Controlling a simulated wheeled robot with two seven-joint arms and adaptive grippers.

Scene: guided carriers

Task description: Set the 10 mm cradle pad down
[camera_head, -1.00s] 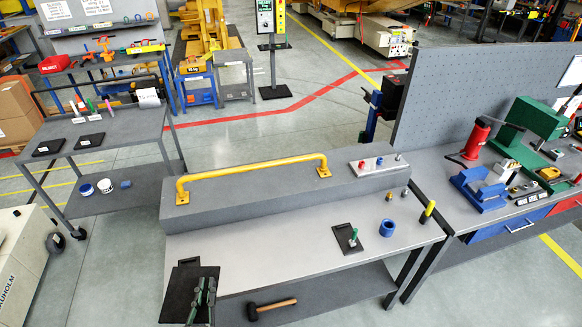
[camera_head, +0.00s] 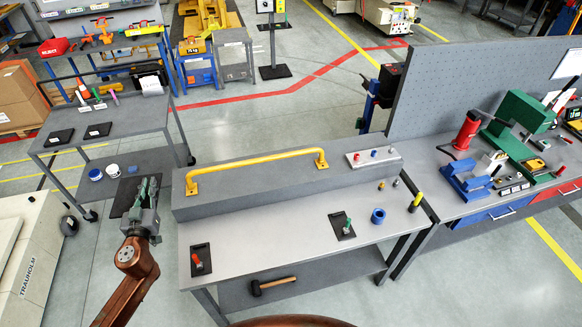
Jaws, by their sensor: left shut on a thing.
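My left gripper (camera_head: 146,190) is left of the grey bench (camera_head: 265,255), over the floor near the cart. No size mark is legible. A black pad (camera_head: 195,267) with a red peg lies at the bench's left end. Another black pad (camera_head: 336,220) with a green peg lies further right. My right gripper is not in view.
The grey cart (camera_head: 128,122) holds two black pads (camera_head: 60,137) and several upright handled pieces. A yellow rail (camera_head: 255,172) stands on the bench's raised back block. A blue ring (camera_head: 378,216) and yellow-topped peg (camera_head: 416,202) stand at right. The bench's middle is clear.

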